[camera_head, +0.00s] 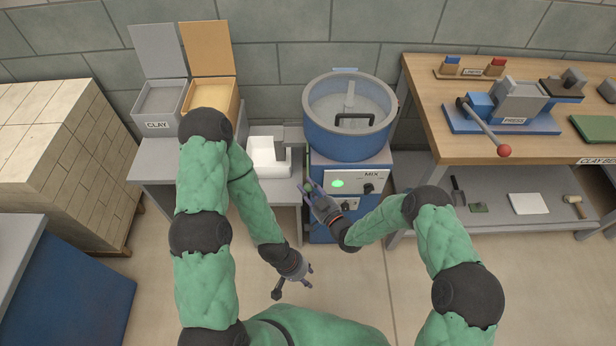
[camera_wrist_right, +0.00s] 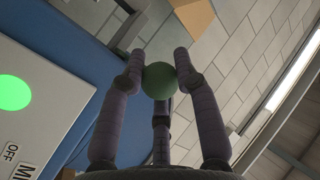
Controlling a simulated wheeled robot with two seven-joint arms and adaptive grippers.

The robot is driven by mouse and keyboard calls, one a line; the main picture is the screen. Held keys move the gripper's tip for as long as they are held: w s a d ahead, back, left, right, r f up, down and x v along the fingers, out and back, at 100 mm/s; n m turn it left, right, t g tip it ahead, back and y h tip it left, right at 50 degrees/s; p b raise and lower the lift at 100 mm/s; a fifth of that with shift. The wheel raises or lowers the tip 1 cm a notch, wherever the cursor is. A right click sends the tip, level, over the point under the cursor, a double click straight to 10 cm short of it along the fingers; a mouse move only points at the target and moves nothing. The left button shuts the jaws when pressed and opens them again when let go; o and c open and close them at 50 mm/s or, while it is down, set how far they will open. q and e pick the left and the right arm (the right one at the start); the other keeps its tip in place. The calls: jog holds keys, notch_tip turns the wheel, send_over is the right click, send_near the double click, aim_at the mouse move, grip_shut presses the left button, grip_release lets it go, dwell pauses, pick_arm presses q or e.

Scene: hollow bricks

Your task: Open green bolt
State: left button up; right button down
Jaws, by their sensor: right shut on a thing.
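The green ball knob (camera_wrist_right: 160,80) sits between the fingertips of my right gripper (camera_wrist_right: 160,82), which is shut on it. In the head view, the knob (camera_head: 308,187) shows small at the fingers of my right gripper (camera_head: 312,189), just left of the mixer's control panel. Any shaft behind the knob is hidden. The blue mixer (camera_head: 345,130) stands behind, with a black handle on its grey top. My left gripper (camera_head: 305,275) is lower, above the bare floor, with its fingers spread and nothing between them.
The control panel (camera_head: 352,183) has a lit green light and a black knob beside MIX. A white container (camera_head: 267,155) stands left of the mixer, beside the clay bins (camera_head: 160,98). The wooden workbench (camera_head: 440,140) with a press is at right. Stacked bricks (camera_head: 50,150) stand at left.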

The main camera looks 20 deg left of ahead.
jog(key=shift+s+d, duration=0.2)
jog(key=shift+s, duration=0.35)
jog(key=c, duration=0.9)
grip_release()
jog(key=v, duration=1.2)
